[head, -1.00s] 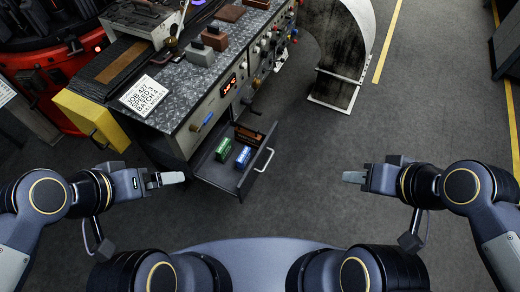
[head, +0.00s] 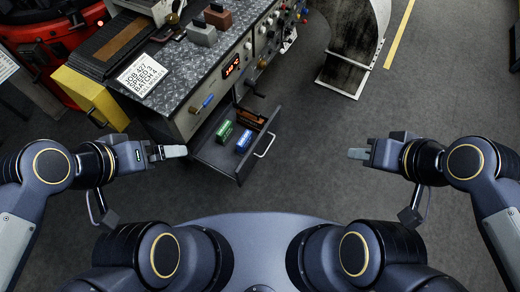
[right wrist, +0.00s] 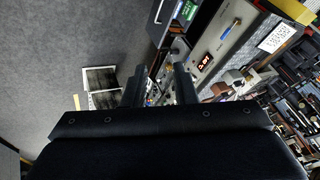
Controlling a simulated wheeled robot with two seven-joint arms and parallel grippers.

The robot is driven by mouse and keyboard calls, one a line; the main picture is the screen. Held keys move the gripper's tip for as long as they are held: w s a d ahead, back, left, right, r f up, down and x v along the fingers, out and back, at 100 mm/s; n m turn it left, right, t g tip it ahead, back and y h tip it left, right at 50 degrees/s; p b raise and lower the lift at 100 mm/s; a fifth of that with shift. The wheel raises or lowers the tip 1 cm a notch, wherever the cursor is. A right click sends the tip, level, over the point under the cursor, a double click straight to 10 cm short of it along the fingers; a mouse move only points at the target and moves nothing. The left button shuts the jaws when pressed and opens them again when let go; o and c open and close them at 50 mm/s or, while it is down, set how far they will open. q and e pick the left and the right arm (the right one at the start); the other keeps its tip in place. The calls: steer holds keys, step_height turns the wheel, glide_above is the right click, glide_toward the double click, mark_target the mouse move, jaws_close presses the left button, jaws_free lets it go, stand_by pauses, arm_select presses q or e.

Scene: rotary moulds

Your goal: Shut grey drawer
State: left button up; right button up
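The grey drawer (head: 216,158) is pulled open from the front of the workbench cabinet, below and right of the bench top. Its light handle (head: 265,146) is on the side facing right. Inside are a green box (head: 224,131), a blue box (head: 243,141) and a brown box (head: 250,119). My left gripper (head: 175,151) shows just left of the drawer, apparently empty; its finger gap cannot be made out. My right gripper (head: 358,153) is well to the right of the handle, empty. In the right wrist view its fingers (right wrist: 160,86) are apart.
The bench top (head: 190,85) carries a printed sign (head: 141,75) and several blocks. A yellow box (head: 95,98) stands at the bench's left end. A curved metal piece (head: 350,55) stands on the floor at the back. Floor between the handle and my right gripper is clear.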

steer(key=shift+m+g+y, duration=0.3)
steer(key=shift+m+y, duration=0.1)
steer(key=shift+y, duration=0.4)
steer(key=w+a+f+b, duration=0.1)
steer(key=w+f+b, duration=0.1)
steer(key=f+b, duration=0.2)
steer(key=w+a+f+b, duration=0.1)
steer(key=w+f+b, duration=0.1)
steer(key=f+b, duration=0.2)
steer(key=w+f+b, duration=0.2)
steer(key=f+b, duration=0.2)
steer(key=shift+a+f+b, duration=0.2)
steer(key=shift+a+b, duration=0.1)
steer(key=shift+a, duration=0.1)
jaws_close()
steer(key=m+y+b, duration=0.3)
steer(key=b, duration=1.6)
glide_toward(258, 143)
steer(key=x, duration=0.3)
steer(key=d+f+x, duration=0.1)
steer(key=x, duration=0.1)
steer(key=shift+a+f, duration=0.15)
steer(key=shift+a, duration=0.05)
steer(key=shift+w+a, duration=0.35)
steer(key=shift+a, duration=0.15)
steer(key=shift+a, duration=0.1)
